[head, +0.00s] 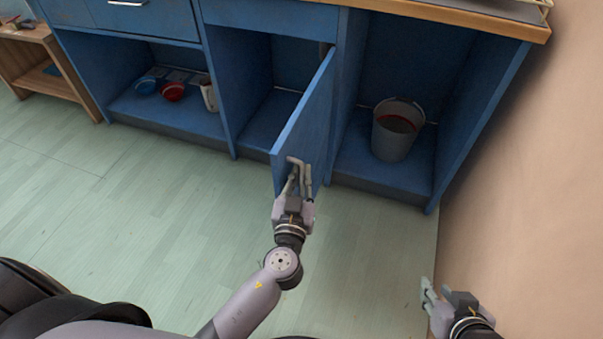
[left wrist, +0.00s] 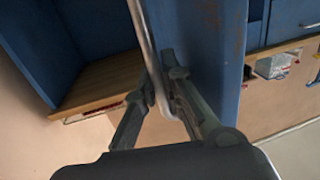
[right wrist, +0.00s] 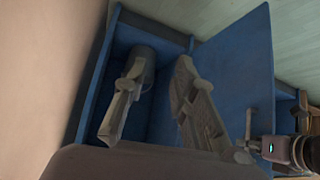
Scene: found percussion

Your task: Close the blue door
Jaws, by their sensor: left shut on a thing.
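The blue door (head: 305,122) stands open, swung out from the blue cabinet with its free edge toward me. A pale metal handle (head: 294,161) sits near that free edge. My left gripper (head: 301,182) is at the handle, with its fingers closed around the bar. In the left wrist view the handle (left wrist: 144,35) runs down between the fingers, beside the door face (left wrist: 208,60). My right gripper (head: 428,292) is low at the right, apart from the door. Its fingers are spread and empty in the right wrist view (right wrist: 158,85).
The compartment (head: 262,125) behind the door looks empty. A grey bucket (head: 394,138) stands in the right compartment. A red bowl (head: 172,92), a blue bowl (head: 146,86) and a pale cup (head: 209,95) are in the left one. The floor (head: 130,210) is clear; a wall (head: 530,190) bounds the right.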

